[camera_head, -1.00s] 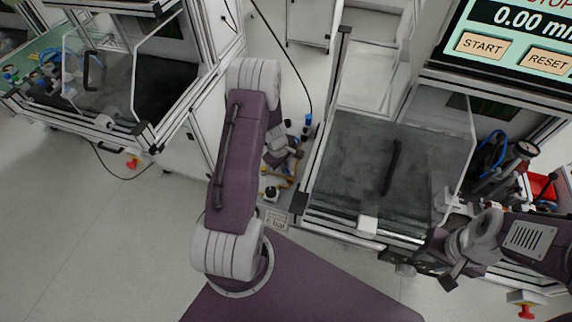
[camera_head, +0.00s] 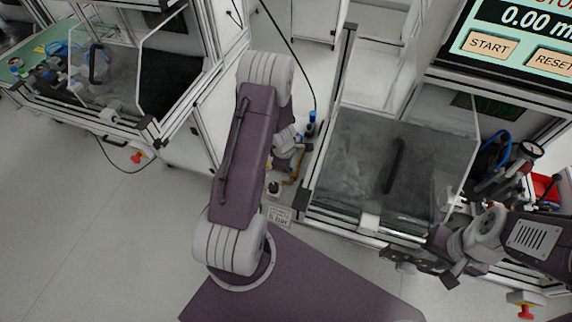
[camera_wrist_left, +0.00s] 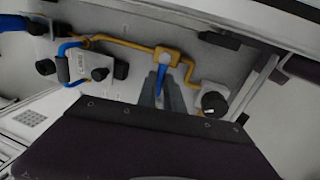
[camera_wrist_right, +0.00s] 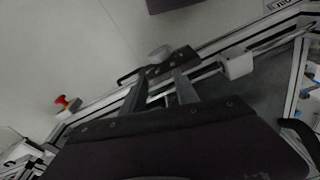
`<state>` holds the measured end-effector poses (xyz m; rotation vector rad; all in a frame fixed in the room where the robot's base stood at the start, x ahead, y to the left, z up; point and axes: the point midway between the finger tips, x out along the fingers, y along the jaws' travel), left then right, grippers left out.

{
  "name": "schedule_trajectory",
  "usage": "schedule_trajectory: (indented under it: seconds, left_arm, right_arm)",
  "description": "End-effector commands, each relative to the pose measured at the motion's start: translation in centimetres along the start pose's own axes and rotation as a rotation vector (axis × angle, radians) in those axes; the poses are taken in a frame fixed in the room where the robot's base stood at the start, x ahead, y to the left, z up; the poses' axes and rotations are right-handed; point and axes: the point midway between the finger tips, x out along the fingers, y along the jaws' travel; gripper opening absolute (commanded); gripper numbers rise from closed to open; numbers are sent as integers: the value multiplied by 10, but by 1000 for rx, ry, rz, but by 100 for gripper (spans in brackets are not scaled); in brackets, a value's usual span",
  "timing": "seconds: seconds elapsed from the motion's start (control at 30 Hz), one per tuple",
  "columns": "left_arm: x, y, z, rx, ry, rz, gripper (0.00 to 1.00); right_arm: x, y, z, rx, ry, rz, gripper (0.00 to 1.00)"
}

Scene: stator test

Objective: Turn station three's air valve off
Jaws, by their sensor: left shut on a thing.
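In the left wrist view, a brass valve body (camera_wrist_left: 167,54) sits on a brass pipe along a grey panel. Its blue lever (camera_wrist_left: 160,80) lies between the fingers of my left gripper (camera_wrist_left: 163,84), which is shut on it. In the head view my own left arm hides most of this gripper and the valve. My right gripper (camera_wrist_right: 158,80) is open and empty over the front edge of a station in the right wrist view. In the head view it shows at the lower right (camera_head: 415,260).
A black knob (camera_wrist_left: 214,102) on a white block and a regulator with blue tubing (camera_wrist_left: 70,65) flank the valve. The dark clear-covered station (camera_head: 350,170) stands right of my left arm. A screen (camera_head: 510,40) is above it. A red stop button (camera_head: 525,313) is at lower right.

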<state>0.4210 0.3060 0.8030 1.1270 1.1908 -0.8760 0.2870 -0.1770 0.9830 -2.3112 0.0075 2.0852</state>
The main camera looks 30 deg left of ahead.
Motion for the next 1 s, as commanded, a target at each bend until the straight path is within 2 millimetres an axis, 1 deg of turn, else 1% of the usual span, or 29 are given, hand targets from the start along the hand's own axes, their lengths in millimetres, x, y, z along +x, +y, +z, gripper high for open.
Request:
schedule_trajectory:
  seconds: [0.3, 0.33, 0.37, 0.4, 0.7, 0.77, 1.0]
  left_arm:
    - [-1, 2, 0, -3, 1, 4, 0]
    - [-1, 2, 0, -3, 1, 4, 14]
    - [-1, 2, 0, -3, 1, 4, 23]
    - [-1, 2, 0, -3, 1, 3, 33]
    - [-2, 1, 0, -1, 0, 1, 33]
    - [-8, 1, 0, -1, 0, 2, 33]
    - [-65, 3, 0, -2, 1, 3, 33]
  right_arm:
    - [0, 0, 0, 0, 0, 0, 36]
    - [0, 0, 0, 0, 0, 0, 36]
    - [0, 0, 0, 0, 0, 0, 36]
    - [0, 0, 0, 0, 0, 0, 36]
    - [-1, 0, 0, 0, 0, 0, 36]
    - [-6, 0, -1, 0, 0, 0, 36]
    - [-46, -1, -5, 0, 0, 0, 36]
